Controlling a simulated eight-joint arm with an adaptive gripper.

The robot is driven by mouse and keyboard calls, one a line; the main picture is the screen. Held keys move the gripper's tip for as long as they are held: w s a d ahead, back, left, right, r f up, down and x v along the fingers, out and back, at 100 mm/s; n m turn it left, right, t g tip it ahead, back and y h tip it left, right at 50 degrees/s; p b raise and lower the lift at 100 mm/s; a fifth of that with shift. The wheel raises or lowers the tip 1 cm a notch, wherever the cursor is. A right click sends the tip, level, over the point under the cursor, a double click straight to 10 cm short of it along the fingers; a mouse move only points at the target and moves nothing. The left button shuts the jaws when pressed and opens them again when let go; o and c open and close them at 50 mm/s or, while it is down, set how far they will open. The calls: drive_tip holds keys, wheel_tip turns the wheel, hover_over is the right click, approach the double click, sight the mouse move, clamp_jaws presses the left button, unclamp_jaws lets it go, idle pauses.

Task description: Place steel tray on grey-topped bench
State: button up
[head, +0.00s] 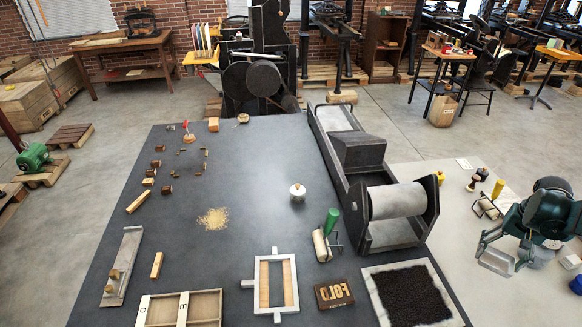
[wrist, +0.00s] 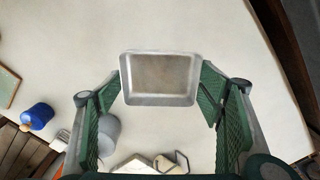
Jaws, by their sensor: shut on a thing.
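The steel tray (wrist: 160,80) is a small shallow rectangular tray with a pale metal rim. In the wrist view it lies between the two green finger pads of my gripper (wrist: 162,82), which is shut on it. In the head view the tray (head: 496,262) is at the right, at the fingertips of my green gripper (head: 506,251), over the pale bench top. I cannot tell whether it touches that top. The grey-topped bench (head: 258,165) has a broad dark grey top and stands left of my gripper.
A pale-topped bench (head: 487,300) is under my gripper. A long press with a big roller (head: 398,200) stands along the dark bench's right side, between my gripper and its middle. A white-lidded pot (head: 297,192), sawdust (head: 213,218) and a framed black pad (head: 408,292) occupy parts of it.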

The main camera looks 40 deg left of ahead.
wheel_tip(320, 180, up, 30)
drive_tip(key=s+a+r+n+p, duration=0.15)
drive_tip(key=a+n+p, duration=0.35)
drive_tip(key=a, duration=3.8)
drive_tip(key=s+a+n+p, duration=0.1)
drive_tip(key=s+a, duration=0.7)
drive_tip(key=a, duration=0.4)
drive_tip(key=s+a+f+n+p, duration=0.1)
drive_tip(key=s+a+n+p, duration=0.1)
drive_tip(key=s+a, duration=0.75)
drive_tip(key=s+a+n+p, duration=0.1)
drive_tip(key=s+a, duration=0.4)
drive_tip(key=a, duration=1)
wheel_tip(320, 180, down, 18)
drive_tip(key=shift+s, duration=0.45)
drive_tip(key=shift+f, duration=0.15)
drive_tip(key=shift+f, duration=3.05)
